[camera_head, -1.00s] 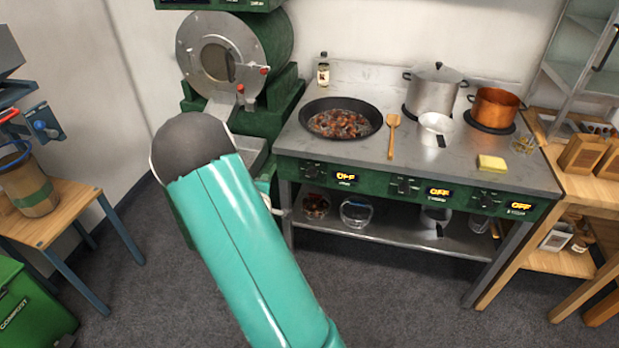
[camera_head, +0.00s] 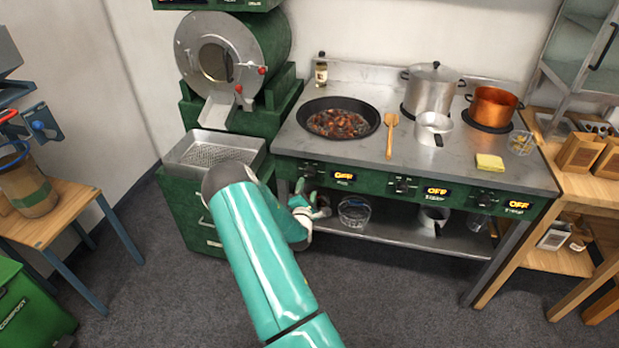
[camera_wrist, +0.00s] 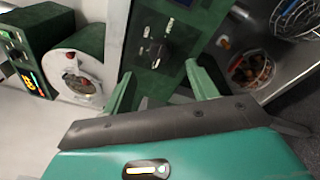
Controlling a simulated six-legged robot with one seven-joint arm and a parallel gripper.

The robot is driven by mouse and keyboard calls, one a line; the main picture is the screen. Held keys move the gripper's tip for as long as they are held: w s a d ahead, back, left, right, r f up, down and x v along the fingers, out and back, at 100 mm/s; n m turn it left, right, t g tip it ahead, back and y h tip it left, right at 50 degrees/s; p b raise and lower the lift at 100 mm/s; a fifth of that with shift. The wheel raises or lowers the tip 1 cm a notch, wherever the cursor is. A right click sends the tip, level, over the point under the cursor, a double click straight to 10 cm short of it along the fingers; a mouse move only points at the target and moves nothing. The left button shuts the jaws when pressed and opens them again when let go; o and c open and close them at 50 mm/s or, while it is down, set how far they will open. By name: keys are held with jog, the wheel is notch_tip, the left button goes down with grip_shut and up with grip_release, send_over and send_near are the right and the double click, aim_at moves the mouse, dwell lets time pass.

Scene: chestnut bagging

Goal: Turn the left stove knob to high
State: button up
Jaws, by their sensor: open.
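The left stove knob (camera_head: 309,171) is a small dark knob on the green front panel of the stove (camera_head: 380,180), beside a lit display (camera_head: 343,176) that reads OFF. In the wrist view the knob (camera_wrist: 155,55) stands on the green panel, ahead of the jaws and roughly between them. My gripper (camera_wrist: 160,85) is open and empty, and its two green fingers are apart. In the head view my gripper (camera_head: 303,200) is just below the left end of the panel, partly hidden by my arm. I cannot tell whether a finger touches the panel.
A pan of chestnuts (camera_head: 340,119) sits above the left knob, with a wooden spatula (camera_head: 390,135) beside it. A steel pot and a copper pot (camera_head: 493,106) stand at the back right. The lower shelf (camera_head: 400,230) holds bowls, one near my gripper. The roaster's metal tray (camera_head: 213,152) is left of the stove.

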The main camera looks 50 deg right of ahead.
aim_at(309, 176)
jog(key=x, duration=0.8)
jog(key=shift+a, duration=0.1)
jog(key=c, duration=1)
